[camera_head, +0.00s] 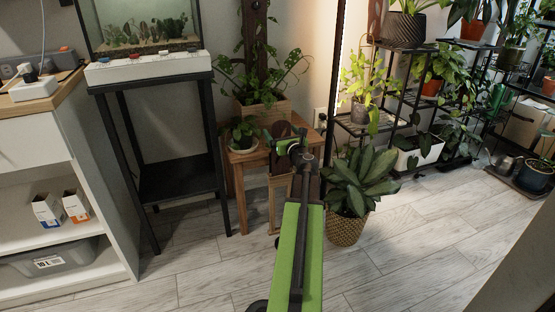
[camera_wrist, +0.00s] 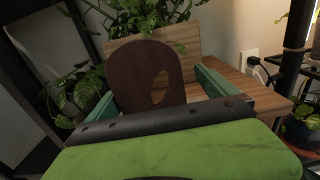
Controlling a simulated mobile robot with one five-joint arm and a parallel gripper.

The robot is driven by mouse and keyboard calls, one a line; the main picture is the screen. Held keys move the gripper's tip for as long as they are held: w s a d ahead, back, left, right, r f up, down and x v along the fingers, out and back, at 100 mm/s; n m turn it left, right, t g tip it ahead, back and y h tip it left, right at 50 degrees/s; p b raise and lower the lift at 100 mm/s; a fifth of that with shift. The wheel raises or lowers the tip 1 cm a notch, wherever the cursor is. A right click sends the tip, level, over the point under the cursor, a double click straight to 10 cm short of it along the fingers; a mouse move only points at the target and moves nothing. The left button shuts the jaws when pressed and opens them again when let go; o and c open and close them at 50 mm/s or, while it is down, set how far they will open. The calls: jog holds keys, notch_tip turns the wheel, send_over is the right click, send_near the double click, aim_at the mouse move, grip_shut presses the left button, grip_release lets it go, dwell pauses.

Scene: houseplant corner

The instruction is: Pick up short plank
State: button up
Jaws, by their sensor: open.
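The short plank (camera_wrist: 140,72) is a dark brown board with a rounded top and an oval hole. In the wrist view it stands upright between the two green fingers of my gripper (camera_wrist: 155,86). The fingers are spread, one on each side of it, and I see no clear contact. Its lower part is hidden behind my wrist. In the head view the plank (camera_head: 281,129) shows as a small dark patch just beyond my gripper (camera_head: 287,138), over the wooden stool (camera_head: 236,158).
A wooden planter box (camera_head: 263,109) with a leafy plant and a taller dark plank (camera_head: 255,40) stands behind. A potted plant (camera_head: 243,131) sits on the stool's left. A basket plant (camera_head: 347,226) stands on the floor to the right. A black stand (camera_head: 180,180) is left.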

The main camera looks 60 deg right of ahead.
jog(key=shift+w+a, duration=0.2)
jog(key=shift+w, duration=0.1)
jog(key=c, duration=0.4)
jog(key=shift+w+a, duration=0.1)
jog(key=c, duration=1.7)
jog(key=shift+r, duration=0.1)
